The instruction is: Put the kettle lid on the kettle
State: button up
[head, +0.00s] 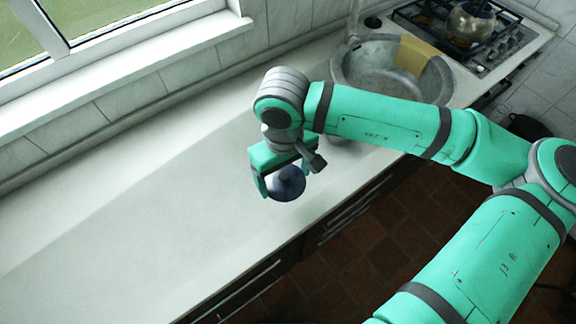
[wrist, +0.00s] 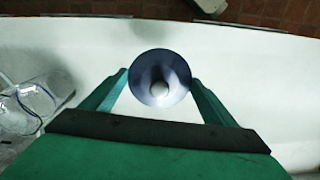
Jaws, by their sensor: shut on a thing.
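My gripper (head: 282,180) is shut on the kettle lid (head: 287,186), a dark blue round lid with a knob in its middle. In the wrist view the lid (wrist: 160,65) sits between the two green fingertips, with its round face and knob towards the camera. The lid is over the pale counter; its height above it is hard to tell. A shiny round metal vessel (head: 468,24), which looks like a kettle, stands on the stove at the top right. Its top is near the picture edge, so I cannot tell whether it is open.
A grey round sink basin (head: 360,72) with a tan board (head: 411,55) lies between my gripper and the stove (head: 500,42). A clear glass-like object (wrist: 32,100) is at the left in the wrist view. The counter (head: 130,235) on the left is bare. Its front edge drops to brown floor tiles.

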jog(key=w+f, duration=0.3)
jog(key=w, duration=0.1)
jog(key=w+f, duration=0.2)
jog(key=shift+w+d+f, duration=0.25)
jog(key=shift+f, duration=0.05)
jog(key=shift+w+d+f, duration=0.1)
jog(key=shift+w+f, duration=0.45)
jog(key=shift+f, duration=0.05)
jog(key=shift+w+f, duration=0.15)
jog(key=shift+f, duration=0.75)
jog(key=shift+w+f, duration=0.1)
jog(key=shift+f, duration=0.8)
jog(key=shift+f, duration=0.1)
jog(key=o, duration=1)
notch_tip(320, 180, up, 12)
